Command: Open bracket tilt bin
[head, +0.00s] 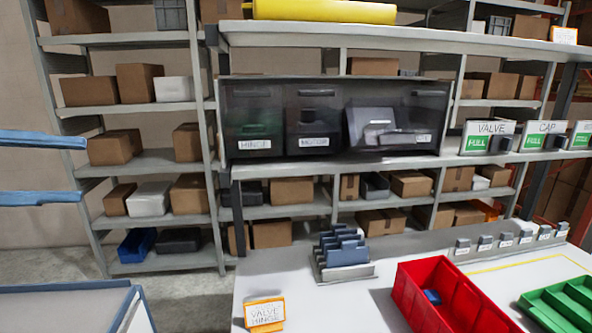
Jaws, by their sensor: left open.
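A row of dark, see-through tilt bins hangs under the shelf in the middle of the head view. The left bin (252,115) is labelled HINGE and the one beside it (313,115) is labelled MOTOR. Both look closed. Farther right is a wider dark bin area (425,108) with grey shapes in it; its label is mostly unreadable. No label clearly reads bracket. My left gripper (82,170) is at the left edge, with two blue fingers wide apart and nothing between them. It is well left of the bins in the picture. My right gripper is out of view.
VALVE (487,137) and CAP (543,136) dispensers stand right of the bins. On the white table are a slotted rack (343,252), a red divided bin (405,290), a green tray (560,305) and an orange-edged VALVE HINGE card (265,314). Boxed shelves stand behind.

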